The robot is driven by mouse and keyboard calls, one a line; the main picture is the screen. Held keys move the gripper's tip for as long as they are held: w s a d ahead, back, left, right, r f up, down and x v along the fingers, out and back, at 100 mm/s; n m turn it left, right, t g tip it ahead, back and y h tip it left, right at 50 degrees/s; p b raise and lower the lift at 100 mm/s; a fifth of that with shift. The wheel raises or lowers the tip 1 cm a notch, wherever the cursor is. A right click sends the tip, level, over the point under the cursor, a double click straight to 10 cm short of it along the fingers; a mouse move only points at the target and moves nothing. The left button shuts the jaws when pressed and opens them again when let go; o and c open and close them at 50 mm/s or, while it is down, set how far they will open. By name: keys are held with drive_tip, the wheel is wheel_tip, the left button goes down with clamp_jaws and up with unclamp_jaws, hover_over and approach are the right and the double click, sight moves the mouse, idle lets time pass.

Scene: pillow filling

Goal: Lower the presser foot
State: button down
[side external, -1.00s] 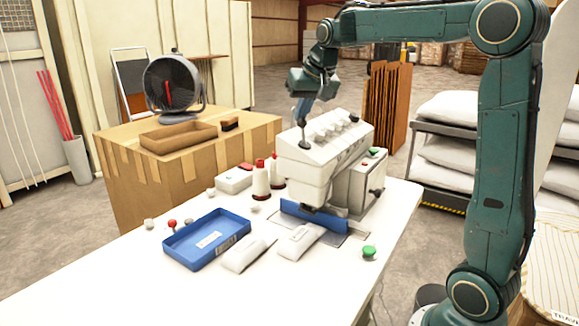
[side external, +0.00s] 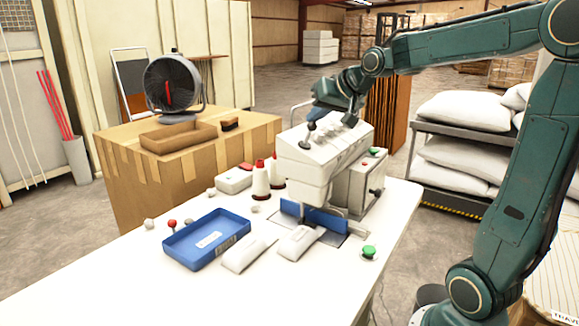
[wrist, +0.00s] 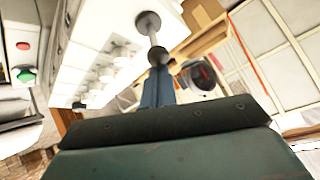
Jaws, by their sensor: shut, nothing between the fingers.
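The white sewing machine (side external: 310,165) stands on the white table. A dark lever with a round disc (side external: 304,145) shows on its top left front; in the wrist view the lever (wrist: 153,36) has a disc at each end of its stem. My gripper (side external: 312,121) is shut and empty at the lever's upper end, low over the machine head. In the wrist view my fingers (wrist: 158,86) point toward the lever's smaller disc; I cannot tell whether they touch. The presser foot area under the head is too small to make out, above a blue guide plate (side external: 325,219).
A blue tray (side external: 207,240), two white pouches (side external: 300,240), thread cones (side external: 261,178) and a green button (side external: 369,251) are on the table. A row of knobs (wrist: 105,70) lies beside the lever. The table's left front is clear.

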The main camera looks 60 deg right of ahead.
drive_tip(key=shift+s+f, duration=0.45)
drive_tip(key=shift+s, duration=0.4)
drive_tip(key=shift+s+f, duration=0.1)
drive_tip(key=shift+s, duration=0.1)
drive_tip(key=shift+f, duration=0.2)
drive_tip(key=shift+w+f, duration=0.1)
drive_tip(key=shift+w+a+f, duration=0.1)
drive_tip(key=shift+w+f, duration=0.1)
drive_tip(key=shift+w, duration=0.4)
drive_tip(key=shift+r, duration=0.1)
